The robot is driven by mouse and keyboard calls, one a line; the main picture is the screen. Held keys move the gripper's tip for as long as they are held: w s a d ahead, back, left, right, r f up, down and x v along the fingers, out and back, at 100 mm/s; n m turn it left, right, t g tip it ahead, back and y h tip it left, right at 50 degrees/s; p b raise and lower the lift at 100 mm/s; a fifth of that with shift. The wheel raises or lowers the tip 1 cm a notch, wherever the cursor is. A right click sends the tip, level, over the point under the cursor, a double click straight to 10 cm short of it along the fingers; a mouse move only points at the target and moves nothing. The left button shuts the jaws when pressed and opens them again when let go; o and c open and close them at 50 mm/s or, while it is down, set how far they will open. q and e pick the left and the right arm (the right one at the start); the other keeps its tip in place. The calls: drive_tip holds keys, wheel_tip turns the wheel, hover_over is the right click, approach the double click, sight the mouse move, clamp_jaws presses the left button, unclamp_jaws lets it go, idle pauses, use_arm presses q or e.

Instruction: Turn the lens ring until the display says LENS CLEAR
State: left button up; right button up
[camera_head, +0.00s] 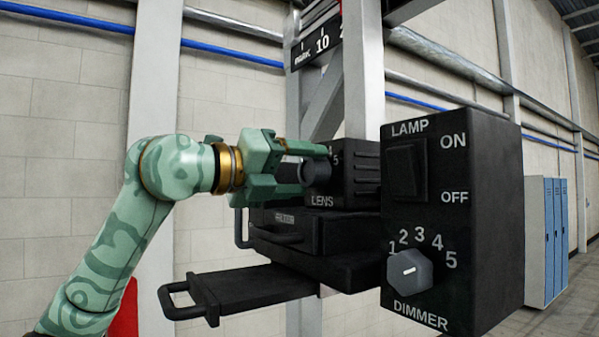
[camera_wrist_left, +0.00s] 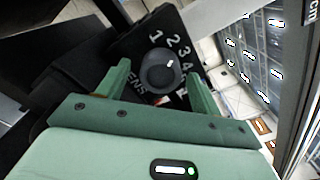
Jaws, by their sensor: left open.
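The lens ring (camera_head: 316,172) is a dark round knob on the left end of a black housing (camera_head: 358,172) marked LENS. In the left wrist view the lens ring (camera_wrist_left: 161,72) has a white pointer mark, with the numbers 1 to 4 showing around it on a dark plate. My left gripper (camera_head: 308,168) is open, its fingers on either side of the ring. In the left wrist view its fingers (camera_wrist_left: 160,85) stand apart from the ring's sides. No display with readable text shows. My right gripper is not in view.
A black box (camera_head: 460,220) at the right carries a LAMP switch (camera_head: 405,170) and a DIMMER knob (camera_head: 409,270). Below the housing, a black drawer-like tray (camera_head: 255,288) with a handle sticks out left. A grey post (camera_head: 362,70) rises behind. Blue lockers (camera_head: 548,235) stand far right.

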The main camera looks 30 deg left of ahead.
use_arm(q)
drive_tip(key=b+v, duration=0.4)
drive_tip(key=v, duration=1.2)
drive_tip(key=shift+a+b, duration=0.15)
drive_tip(key=shift+b, duration=0.25)
drive_tip(key=shift+s, duration=0.1)
